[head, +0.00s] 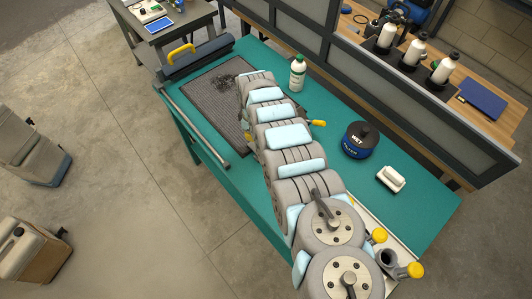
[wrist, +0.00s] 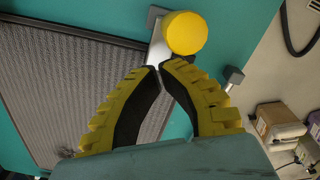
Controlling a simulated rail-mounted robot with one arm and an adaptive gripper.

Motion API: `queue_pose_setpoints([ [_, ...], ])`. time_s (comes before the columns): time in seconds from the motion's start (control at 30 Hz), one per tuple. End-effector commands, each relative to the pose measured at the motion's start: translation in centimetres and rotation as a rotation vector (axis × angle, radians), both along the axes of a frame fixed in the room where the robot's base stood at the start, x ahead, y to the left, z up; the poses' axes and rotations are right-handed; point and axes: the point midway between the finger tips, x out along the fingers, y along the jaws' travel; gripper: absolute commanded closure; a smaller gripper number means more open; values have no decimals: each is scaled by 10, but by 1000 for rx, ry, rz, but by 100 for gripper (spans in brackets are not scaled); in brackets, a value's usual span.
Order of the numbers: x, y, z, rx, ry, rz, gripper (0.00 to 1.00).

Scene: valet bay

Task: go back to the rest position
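My gripper (wrist: 160,66) shows in the wrist view as two yellow, ribbed fingers with black inner pads. The fingertips come together, and nothing is clearly held between them. A pale metal strip (wrist: 158,48) and a round yellow knob (wrist: 185,32) show just beyond the tips; I cannot tell whether the tips touch the strip. In the head view my arm stretches over the teal table (head: 420,205) toward the dark mat (head: 205,100) and hides most of my gripper.
A white bottle with a green label (head: 297,74), a dark blue tub marked WET (head: 360,140) and a white brush-like block (head: 391,179) stand right of my arm. A metal rail (head: 197,133) runs along the table's left edge. A partition (head: 385,82) bounds the right; open floor (head: 110,130) lies left.

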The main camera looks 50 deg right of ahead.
Motion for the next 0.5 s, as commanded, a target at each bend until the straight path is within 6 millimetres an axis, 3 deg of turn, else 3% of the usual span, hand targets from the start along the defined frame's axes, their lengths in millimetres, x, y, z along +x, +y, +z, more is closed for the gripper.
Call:
queue_pose_setpoints([
  [0.5,0,0,32,0,-1,0,100],
])
